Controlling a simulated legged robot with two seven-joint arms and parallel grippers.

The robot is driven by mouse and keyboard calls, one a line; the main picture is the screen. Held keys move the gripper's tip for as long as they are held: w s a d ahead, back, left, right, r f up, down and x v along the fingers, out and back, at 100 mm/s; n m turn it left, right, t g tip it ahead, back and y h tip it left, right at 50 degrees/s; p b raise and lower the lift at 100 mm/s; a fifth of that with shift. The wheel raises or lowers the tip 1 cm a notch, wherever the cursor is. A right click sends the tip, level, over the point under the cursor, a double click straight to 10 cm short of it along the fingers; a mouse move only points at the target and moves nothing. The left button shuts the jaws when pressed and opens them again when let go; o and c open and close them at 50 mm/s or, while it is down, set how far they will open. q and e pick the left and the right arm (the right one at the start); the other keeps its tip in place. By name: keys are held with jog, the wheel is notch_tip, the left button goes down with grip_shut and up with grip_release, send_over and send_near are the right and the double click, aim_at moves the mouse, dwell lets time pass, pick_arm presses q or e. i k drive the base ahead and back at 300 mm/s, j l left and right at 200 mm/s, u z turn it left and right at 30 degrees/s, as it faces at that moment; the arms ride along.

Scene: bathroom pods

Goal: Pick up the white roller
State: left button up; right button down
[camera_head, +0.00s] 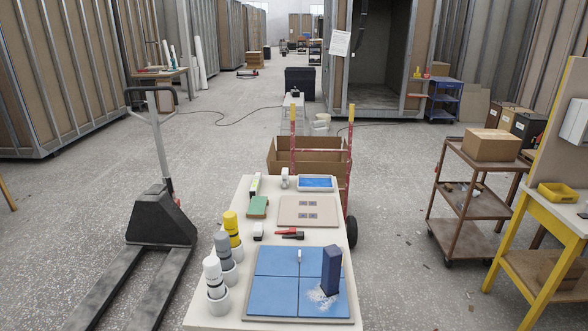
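A white, upright cylinder with dark bands (211,268) stands in a pale cup at the front left of the white table. It looks like the white roller, though I cannot be sure. Behind it in a row stand a similar grey cylinder (222,245) and a yellow one (231,223), each in its own pale holder. A small white object (285,178) stands at the table's back; its kind is unclear. Neither of my grippers shows in the head view.
The white table (206,311) also bears a board of blue tiles (272,294) with a dark blue block (331,270), a green block (258,206) and red-handled pliers (288,232). A pallet jack (160,218) stands left, a brown cart (467,242) right.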

aim_at(285, 183)
jog(key=i+l+z, duration=0.2)
jog(key=l, duration=0.25)
jog(key=i+l+z, duration=0.2)
jog(key=l, duration=0.2)
jog(key=l+z, duration=0.2)
jog(key=l, duration=0.25)
jog(key=i+l+z, duration=0.3)
jog(key=i+l, duration=0.2)
jog(key=i+l+z, duration=0.1)
jog(key=i+l, duration=0.15)
jog(key=i, duration=0.2)
jog(key=i+l+z, duration=0.1)
jog(key=i, duration=0.3)
jog(key=i+j+u, duration=0.15)
jog(key=i+u, duration=0.75)
jog(key=i+l+u, duration=0.2)
jog(key=i+u, duration=0.3)
jog(key=k, duration=0.05)
